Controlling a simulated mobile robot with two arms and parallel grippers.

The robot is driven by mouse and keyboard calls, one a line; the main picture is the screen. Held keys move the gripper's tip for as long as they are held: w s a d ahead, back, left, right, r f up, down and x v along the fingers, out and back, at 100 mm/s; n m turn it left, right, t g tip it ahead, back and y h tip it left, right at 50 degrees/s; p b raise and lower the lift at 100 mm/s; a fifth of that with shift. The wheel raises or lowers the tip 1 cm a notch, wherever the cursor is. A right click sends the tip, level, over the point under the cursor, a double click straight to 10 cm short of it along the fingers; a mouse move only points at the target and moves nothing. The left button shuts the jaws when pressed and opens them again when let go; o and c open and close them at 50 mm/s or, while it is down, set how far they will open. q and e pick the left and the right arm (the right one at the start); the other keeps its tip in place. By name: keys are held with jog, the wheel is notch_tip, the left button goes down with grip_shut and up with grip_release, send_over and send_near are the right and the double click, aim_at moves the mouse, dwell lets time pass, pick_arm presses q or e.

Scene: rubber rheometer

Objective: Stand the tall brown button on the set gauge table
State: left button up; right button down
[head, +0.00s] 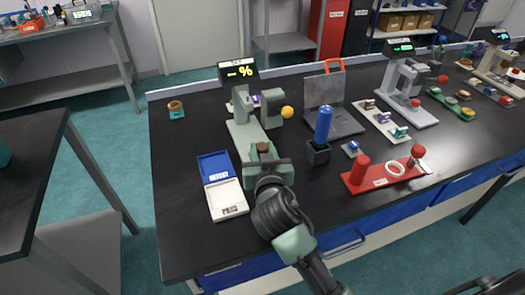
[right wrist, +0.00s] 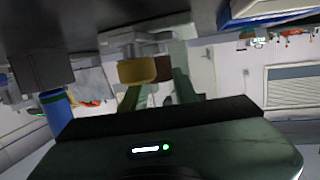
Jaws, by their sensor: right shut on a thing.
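My right gripper (head: 263,157) is shut on a brown button (head: 262,147), whose dark top shows between the fingers. In the right wrist view the brown button (right wrist: 140,71) sits between the two green fingers, lit tan on one side. The set gauge (head: 242,110) is a pale green stand with a "-- %" display and a yellow knob, just beyond the gripper. The gripper is over or at the near end of its base (head: 246,135); I cannot tell the gap between them. The gauge's table is hard to make out.
A blue and white RETEST/PASS tray (head: 228,198) lies left of the gripper. A blue cylinder on a dark block (head: 318,154) and a red rack (head: 385,177) stand to the right. A brown ring-like piece (head: 175,107) is at the back left.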

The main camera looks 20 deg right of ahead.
jog(key=shift+f, duration=0.15)
jog(key=c, duration=1.1)
grip_release()
jog(key=shift+s+a, duration=0.1)
jog(key=shift+s, duration=0.15)
jog(key=b+v, duration=0.1)
jog(key=v, duration=1)
jog(key=shift+s+r, duration=0.2)
